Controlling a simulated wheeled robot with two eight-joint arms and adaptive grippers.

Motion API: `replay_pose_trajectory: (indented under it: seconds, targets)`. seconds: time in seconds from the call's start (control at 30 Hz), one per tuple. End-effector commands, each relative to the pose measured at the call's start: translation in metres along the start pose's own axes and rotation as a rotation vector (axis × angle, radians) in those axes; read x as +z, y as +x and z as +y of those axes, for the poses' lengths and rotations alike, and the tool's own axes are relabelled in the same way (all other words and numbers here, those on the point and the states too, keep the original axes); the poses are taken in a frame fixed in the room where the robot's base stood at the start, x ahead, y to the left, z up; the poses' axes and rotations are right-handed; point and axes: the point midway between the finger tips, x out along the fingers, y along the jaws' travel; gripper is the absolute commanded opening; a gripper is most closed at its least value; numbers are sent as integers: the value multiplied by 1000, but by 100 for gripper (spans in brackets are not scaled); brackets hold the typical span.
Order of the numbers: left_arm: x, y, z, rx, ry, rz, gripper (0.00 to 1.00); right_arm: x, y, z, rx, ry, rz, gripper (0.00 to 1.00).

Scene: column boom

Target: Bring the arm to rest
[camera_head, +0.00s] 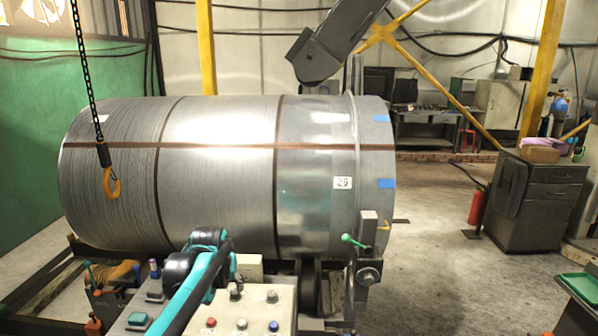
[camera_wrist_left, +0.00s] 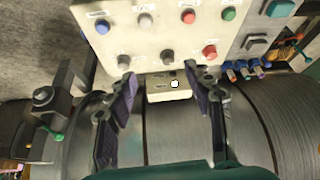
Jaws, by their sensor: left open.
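My left arm (camera_head: 205,290), teal and black, reaches in from the bottom of the head view, over the left part of the control console. In the left wrist view my left gripper (camera_wrist_left: 163,77) is open, its two dark fingers apart and nothing held. Between and beyond its fingertips is a small cream box (camera_wrist_left: 170,90) with a dark round knob or switch. This box (camera_head: 249,267) also shows beside my wrist in the head view. The button panel (camera_head: 255,312) has red, white and blue buttons; it also shows in the wrist view (camera_wrist_left: 165,42). My right gripper is out of view.
A large steel coil (camera_head: 220,130) fills the space behind the console. A dark boom (camera_head: 335,40) hangs above its right end. A hook (camera_head: 111,182) on a chain hangs at left. A green-knobbed lever (camera_head: 352,241) stands right of the panel. Open floor (camera_head: 440,240) lies at right.

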Motion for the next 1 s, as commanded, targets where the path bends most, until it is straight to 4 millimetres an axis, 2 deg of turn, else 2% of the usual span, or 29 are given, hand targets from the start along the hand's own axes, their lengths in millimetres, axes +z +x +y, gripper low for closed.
replay_pose_trajectory:
  seconds: [0.03, 0.1, 0.17, 0.3, 0.43, 0.6, 0.7, 0.8, 1.0]
  targets:
    - [22, -14, 0, 6, 7, 11, 52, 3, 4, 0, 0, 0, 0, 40]
    - [49, -32, 0, 14, 16, 26, 52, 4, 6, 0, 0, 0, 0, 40]
    - [74, -44, -1, 21, 23, 40, 52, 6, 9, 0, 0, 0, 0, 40]
    - [136, -64, -2, 36, 42, 72, 52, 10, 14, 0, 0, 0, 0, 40]
    - [198, -71, -3, 49, 57, 101, 52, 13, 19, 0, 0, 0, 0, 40]
    - [265, -64, -4, 64, 75, 135, 52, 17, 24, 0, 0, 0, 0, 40]
    - [291, -58, -4, 69, 82, 147, 52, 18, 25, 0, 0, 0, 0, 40]
    - [305, -54, -4, 72, 86, 155, 52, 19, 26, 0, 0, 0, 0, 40]
    - [310, -53, -4, 73, 88, 158, 52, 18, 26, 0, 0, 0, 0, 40]
